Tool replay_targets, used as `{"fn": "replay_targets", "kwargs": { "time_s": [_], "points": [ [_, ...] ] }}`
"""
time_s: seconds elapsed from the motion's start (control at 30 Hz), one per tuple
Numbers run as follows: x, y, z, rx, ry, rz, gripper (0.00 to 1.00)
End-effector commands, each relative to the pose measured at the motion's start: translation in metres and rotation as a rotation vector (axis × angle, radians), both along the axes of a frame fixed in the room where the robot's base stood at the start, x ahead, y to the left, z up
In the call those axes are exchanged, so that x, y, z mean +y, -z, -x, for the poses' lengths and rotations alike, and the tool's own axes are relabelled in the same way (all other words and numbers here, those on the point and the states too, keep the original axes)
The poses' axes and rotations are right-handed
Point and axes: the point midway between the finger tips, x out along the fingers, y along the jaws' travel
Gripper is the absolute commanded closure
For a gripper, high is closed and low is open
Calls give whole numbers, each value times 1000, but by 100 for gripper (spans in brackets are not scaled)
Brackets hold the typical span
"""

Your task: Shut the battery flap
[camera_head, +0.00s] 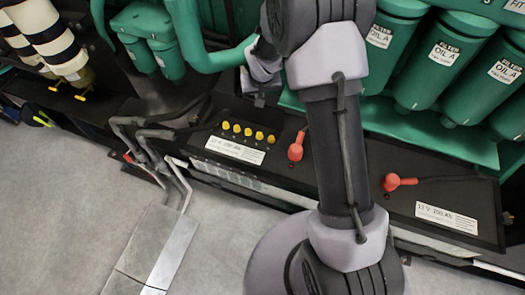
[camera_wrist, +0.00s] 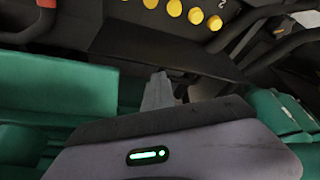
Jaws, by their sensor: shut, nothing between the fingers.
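A black battery (camera_head: 215,128) with yellow caps (camera_head: 248,133) and a white label stands left of my arm in the head view. The yellow caps also show at the top of the wrist view (camera_wrist: 174,8). A second black battery (camera_head: 445,190) with a white label is right of the arm. My gripper (camera_head: 262,97) is shut and empty, behind the first battery beside green machinery. Its fingers (camera_wrist: 160,88) point toward a dark surface in the wrist view.
Red terminal covers (camera_head: 296,148) with black cables sit on the batteries. Green filter housings (camera_head: 448,65) and a green pipe (camera_head: 205,52) crowd the back. Bent grey bars (camera_head: 150,140) and a long grey plate (camera_head: 160,245) are at left. Grey floor (camera_head: 60,200) is open at lower left.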

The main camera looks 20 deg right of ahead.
Motion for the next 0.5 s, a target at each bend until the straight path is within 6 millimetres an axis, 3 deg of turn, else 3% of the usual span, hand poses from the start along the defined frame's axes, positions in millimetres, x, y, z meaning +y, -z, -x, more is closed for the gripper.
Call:
{"fn": "replay_targets", "kwargs": {
  "time_s": [0.03,0.5],
  "points": [
    [4,20,18,44,6,-3,100],
    [26,19,49,43,8,-3,100]
  ]
}}
